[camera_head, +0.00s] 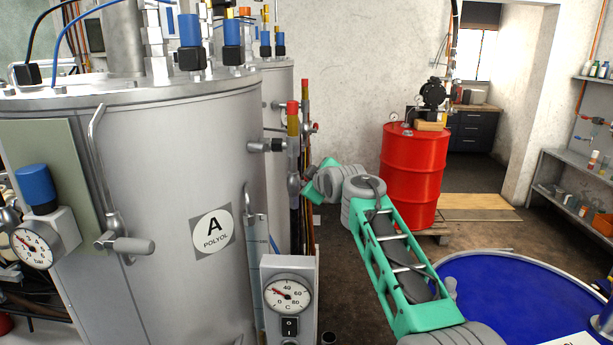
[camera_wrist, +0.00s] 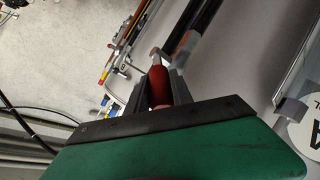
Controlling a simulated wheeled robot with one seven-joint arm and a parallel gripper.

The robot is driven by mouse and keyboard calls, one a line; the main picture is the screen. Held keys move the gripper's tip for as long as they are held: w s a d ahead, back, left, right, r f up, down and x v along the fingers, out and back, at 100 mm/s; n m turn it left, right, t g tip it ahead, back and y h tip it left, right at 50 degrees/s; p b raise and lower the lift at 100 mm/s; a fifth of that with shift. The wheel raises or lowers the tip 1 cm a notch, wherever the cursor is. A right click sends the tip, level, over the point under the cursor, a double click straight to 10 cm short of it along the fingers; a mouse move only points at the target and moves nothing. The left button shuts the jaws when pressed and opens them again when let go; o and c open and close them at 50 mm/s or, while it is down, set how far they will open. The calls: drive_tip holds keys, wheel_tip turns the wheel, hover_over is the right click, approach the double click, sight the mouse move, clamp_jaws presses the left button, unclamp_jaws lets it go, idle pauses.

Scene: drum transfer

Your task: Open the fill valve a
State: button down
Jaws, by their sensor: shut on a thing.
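The large steel tank (camera_head: 170,180) carries a label reading "A POLYOL" and fills the left of the head view. Grey pipework with valve fittings (camera_head: 294,183) stands at its right side. In the head view my gripper (camera_head: 309,187) reaches this pipework; its fingertips are small and partly hidden there. In the wrist view my gripper (camera_wrist: 160,92) is shut on a red handle (camera_wrist: 158,80), which lies between the two dark fingers. I take it for the handle of fill valve a. The head view does not show clearly how the handle is turned.
A gauge box (camera_head: 289,298) stands in front of the tank, close to my arm. A red drum (camera_head: 412,172) stands on a pallet behind. A blue drum (camera_head: 520,290) is at lower right. Shelves (camera_head: 570,185) line the right wall. Open floor lies between.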

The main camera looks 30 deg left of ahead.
drive_tip(key=shift+w+r+g, duration=0.1)
drive_tip(key=shift+r+g, duration=0.05)
drive_tip(key=shift+g, duration=0.15)
drive_tip(key=c, duration=1.1)
unclamp_jaws()
drive_tip(key=b+v, duration=0.4)
drive_tip(key=v, duration=0.3)
drive_tip(key=shift+s+d+r+b, duration=0.2)
drive_tip(key=shift+s+b, duration=0.1)
drive_tip(key=shift+b, duration=0.05)
drive_tip(key=shift+c, duration=0.2)
